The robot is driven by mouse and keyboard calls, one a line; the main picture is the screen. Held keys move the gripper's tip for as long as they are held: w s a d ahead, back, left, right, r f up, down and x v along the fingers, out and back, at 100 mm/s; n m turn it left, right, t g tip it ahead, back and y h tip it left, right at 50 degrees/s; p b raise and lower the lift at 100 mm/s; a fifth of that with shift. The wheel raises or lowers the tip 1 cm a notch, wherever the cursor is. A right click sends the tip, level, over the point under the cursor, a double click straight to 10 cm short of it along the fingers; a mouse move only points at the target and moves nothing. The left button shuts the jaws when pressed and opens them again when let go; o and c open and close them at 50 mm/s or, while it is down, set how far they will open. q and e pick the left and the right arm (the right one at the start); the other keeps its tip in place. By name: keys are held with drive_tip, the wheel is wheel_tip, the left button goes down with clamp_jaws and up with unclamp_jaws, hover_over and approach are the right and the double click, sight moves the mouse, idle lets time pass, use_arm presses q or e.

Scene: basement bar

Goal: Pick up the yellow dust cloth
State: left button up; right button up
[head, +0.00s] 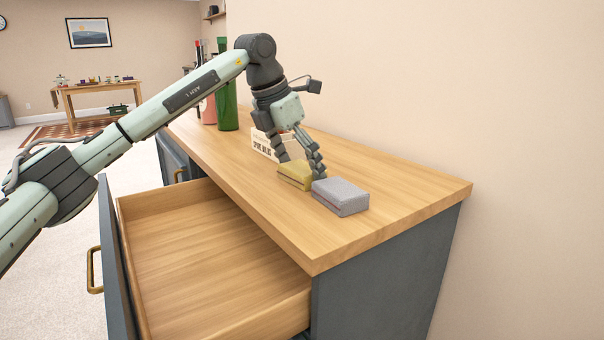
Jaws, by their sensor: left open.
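The yellow dust cloth (293,174) is a small folded block on the wooden counter top (400,196). A grey folded cloth (341,197) lies just to its right and nearer to me. My left gripper (302,168) points down over the yellow cloth. Its fingers are apart, one at the cloth's far left and one at its right side, near the grey cloth. I cannot tell whether the fingers touch the yellow cloth. The fingers hide part of it. My right gripper is not in view.
A white box with lettering (265,146) stands behind the yellow cloth. Green (227,108) and pink (208,110) bottles stand farther back. An open, empty drawer (205,262) juts out below the counter. The wall runs along the right; the counter's near right end is clear.

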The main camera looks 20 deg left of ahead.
use_arm(q)
drive_tip(key=c, duration=0.8)
